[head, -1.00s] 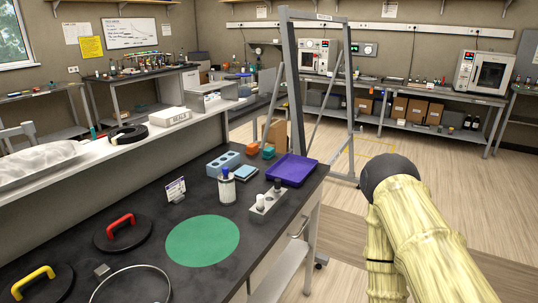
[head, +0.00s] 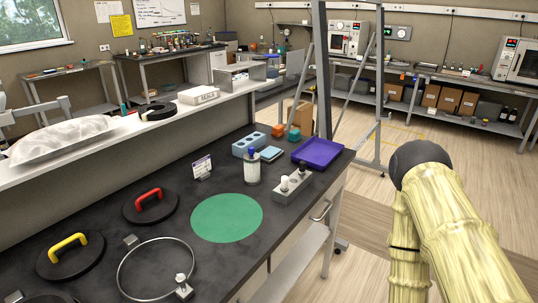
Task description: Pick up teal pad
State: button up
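Several small items stand on the dark bench top. A small teal block (head: 294,135) sits at the bench's far end, beside an orange block (head: 278,130). A flat, square, pale blue pad (head: 270,153) lies nearer, beside a blue block with holes (head: 249,145). A large flat green disc (head: 227,217) lies closer to me. I cannot tell for sure which of these is the teal pad. My arm, in a yellowish cover, shows at the right, off the bench and apart from all of them. My gripper is not in view.
A purple tray (head: 317,153), a grey holder (head: 292,187) and a white bottle (head: 252,168) stand near the small items. Lids with red (head: 149,199) and yellow handles and a metal ring lie at the left. A tall grey frame (head: 378,90) stands beyond; open floor lies right.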

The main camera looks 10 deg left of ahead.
aim_at(294, 136)
jog(key=z, duration=1.9)
jog(key=i, duration=2.3)
jog(key=u, duration=3.75)
